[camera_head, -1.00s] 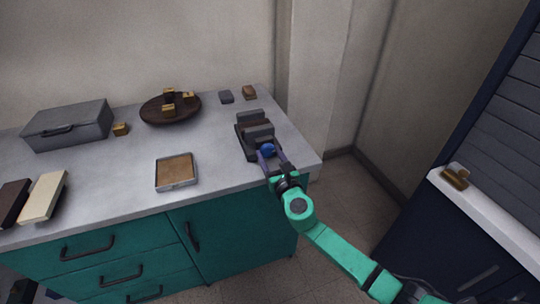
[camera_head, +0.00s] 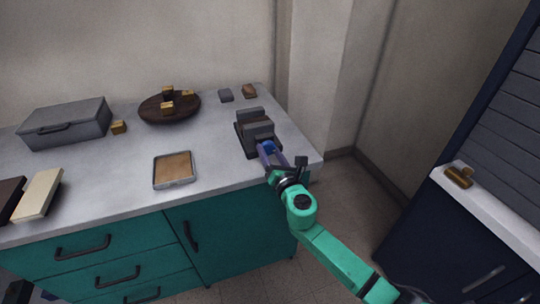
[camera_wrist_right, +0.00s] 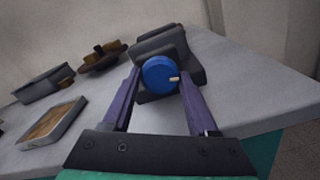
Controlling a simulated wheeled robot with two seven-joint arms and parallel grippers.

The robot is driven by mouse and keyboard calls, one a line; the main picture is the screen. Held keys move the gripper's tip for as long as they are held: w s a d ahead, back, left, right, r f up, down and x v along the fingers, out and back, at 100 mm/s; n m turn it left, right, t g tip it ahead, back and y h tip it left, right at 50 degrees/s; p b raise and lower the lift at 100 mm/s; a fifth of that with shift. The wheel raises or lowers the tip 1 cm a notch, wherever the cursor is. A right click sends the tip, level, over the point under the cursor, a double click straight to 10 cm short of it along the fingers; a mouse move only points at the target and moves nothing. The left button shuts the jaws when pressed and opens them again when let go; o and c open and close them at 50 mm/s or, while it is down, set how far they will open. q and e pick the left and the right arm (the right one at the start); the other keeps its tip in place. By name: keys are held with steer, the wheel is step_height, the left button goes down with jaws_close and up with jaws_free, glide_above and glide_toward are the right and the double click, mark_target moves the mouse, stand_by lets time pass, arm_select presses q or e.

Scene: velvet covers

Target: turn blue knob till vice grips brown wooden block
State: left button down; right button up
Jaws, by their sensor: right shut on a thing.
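The dark grey vice (camera_head: 250,117) stands near the right end of the counter, with its blue knob (camera_head: 268,146) facing me. My right gripper (camera_head: 270,150) has its purple fingers shut on the knob, one on each side. In the right wrist view the blue knob (camera_wrist_right: 158,76) sits between the fingertips, with a small pale mark at its right side. A brown strip (camera_wrist_right: 160,31) shows behind the front jaw there; I cannot tell if both jaws touch it. My left gripper is not in view.
On the counter are a grey case (camera_head: 65,122), a round dark wooden board (camera_head: 150,112) with golden blocks, a framed brown tray (camera_head: 174,170) and two small blocks behind the vice. The counter's right edge lies close to the vice.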

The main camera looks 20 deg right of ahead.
steer(key=m+b, duration=0.1)
steer(key=m, duration=0.4)
steer(key=shift+m, duration=0.3)
steer(key=m+b, duration=0.1)
steer(key=m, duration=0.3)
steer(key=shift+m, duration=0.3)
steer(key=o, duration=1.4)
steer(key=shift+c, duration=0.2)
steer(key=shift+s, duration=0.15)
